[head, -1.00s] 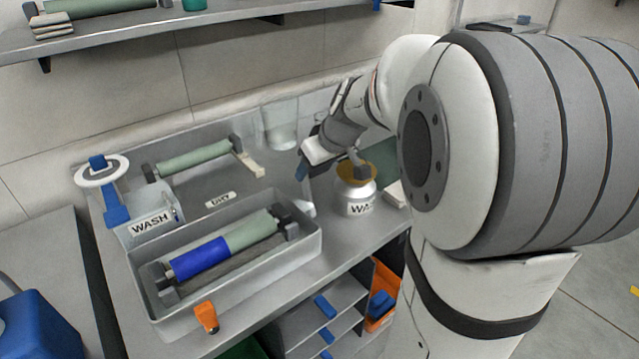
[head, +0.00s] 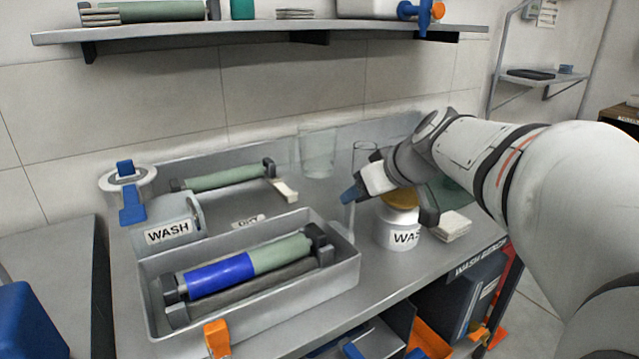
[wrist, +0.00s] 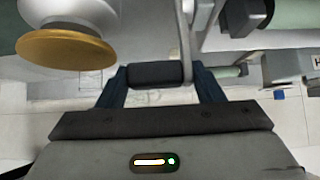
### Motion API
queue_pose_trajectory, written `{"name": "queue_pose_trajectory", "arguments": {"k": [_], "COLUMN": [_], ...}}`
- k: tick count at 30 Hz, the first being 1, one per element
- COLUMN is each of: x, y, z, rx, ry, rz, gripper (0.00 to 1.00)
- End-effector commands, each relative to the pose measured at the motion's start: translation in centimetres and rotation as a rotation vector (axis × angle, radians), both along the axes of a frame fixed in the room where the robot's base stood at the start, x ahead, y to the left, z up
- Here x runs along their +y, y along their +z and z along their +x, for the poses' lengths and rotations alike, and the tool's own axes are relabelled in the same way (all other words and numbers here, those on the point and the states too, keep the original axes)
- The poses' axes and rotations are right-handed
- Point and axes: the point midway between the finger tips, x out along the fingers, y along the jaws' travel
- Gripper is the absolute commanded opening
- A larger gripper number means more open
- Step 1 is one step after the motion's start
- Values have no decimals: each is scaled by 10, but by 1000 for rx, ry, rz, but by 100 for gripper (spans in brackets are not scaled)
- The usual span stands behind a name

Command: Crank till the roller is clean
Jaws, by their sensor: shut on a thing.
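The roller (head: 217,274) lies in a grey open trough (head: 352,270). Its left part is covered in blue and its right part is bare pale green. A grey crank arm (head: 351,216) stands at the trough's right end and shows in the wrist view (wrist: 187,42). My gripper (head: 352,192) is above that end. In the wrist view its blue fingers are shut on the crank's dark grip (wrist: 158,74). The grip is mostly hidden by my gripper in the head view.
A white jar (head: 398,238) with a tan top stands just right of my gripper. Behind are a glass (head: 317,155) and another green roller (head: 226,177). A WASH-labelled container (head: 170,235) is left. An orange part (head: 217,338) sits at the trough's front. A shelf (head: 270,27) hangs above.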

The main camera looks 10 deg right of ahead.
Motion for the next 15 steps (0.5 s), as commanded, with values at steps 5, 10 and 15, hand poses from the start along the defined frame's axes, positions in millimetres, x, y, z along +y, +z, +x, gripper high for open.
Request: {"name": "queue_pose_trajectory", "arguments": {"k": [5,10,15], "x": [-4,-2,1], "y": [3,3,3], "z": [2,2,2], "rx": [-11,-11,-10], "ry": [-8,-4,3], "rz": [-13,-13,-10], "gripper": [20,64,74]}}
